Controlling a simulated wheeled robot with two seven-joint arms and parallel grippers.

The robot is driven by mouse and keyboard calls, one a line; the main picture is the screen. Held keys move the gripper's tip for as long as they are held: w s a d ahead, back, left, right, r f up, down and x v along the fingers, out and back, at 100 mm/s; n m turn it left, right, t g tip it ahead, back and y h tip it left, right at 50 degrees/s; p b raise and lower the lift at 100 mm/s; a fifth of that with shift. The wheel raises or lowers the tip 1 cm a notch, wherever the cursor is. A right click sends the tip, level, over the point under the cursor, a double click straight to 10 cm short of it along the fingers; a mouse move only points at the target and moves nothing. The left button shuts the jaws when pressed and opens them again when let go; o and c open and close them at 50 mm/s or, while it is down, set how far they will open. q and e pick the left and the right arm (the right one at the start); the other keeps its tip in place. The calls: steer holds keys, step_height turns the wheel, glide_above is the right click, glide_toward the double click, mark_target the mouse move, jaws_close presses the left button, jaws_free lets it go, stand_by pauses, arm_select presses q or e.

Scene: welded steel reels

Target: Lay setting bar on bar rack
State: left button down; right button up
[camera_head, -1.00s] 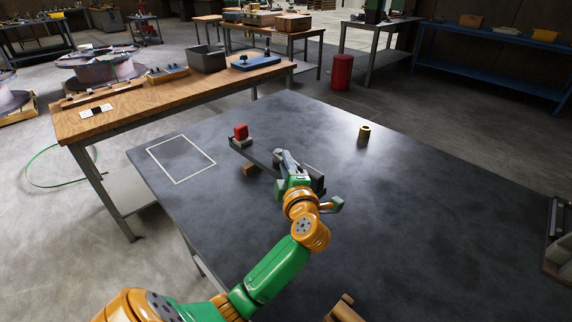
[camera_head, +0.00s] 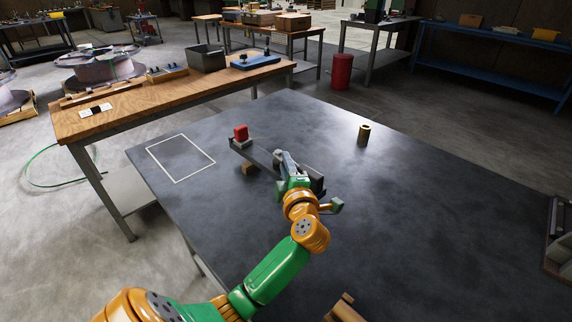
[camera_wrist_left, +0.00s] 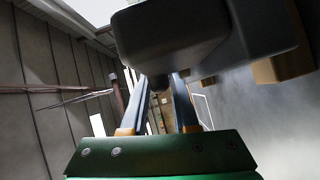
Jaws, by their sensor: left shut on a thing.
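The setting bar (camera_head: 260,154) appears to be the long dark bar running diagonally over the dark steel table. A red block on a grey foot (camera_head: 241,134) is at its far left end, and a small wooden block (camera_head: 250,168) shows below it. My left gripper (camera_head: 284,161) is shut on it near its middle; the grip is partly hidden. In the left wrist view a dark body (camera_wrist_left: 200,40) covers the top, above my two fingers (camera_wrist_left: 160,84). I cannot tell for sure which thing is the bar rack; a brown slotted frame (camera_head: 558,240) stands at the right edge, cut off.
A brass-coloured cylinder (camera_head: 364,134) stands on the table at the back right. A white outlined rectangle (camera_head: 181,158) on the left is empty. A wooden piece (camera_head: 344,308) shows at the bottom edge. A wooden bench (camera_head: 150,98) stands behind. The table's right half is mostly clear.

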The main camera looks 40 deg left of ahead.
arm_select(q)
steer(key=shift+f, duration=0.4)
stand_by(1.1)
steer(key=c, duration=0.6)
jaws_free()
steer(key=shift+s+d, duration=0.1)
steer(key=shift+s, duration=0.1)
steer(key=shift+f, duration=0.15)
steer(key=shift+w, duration=0.1)
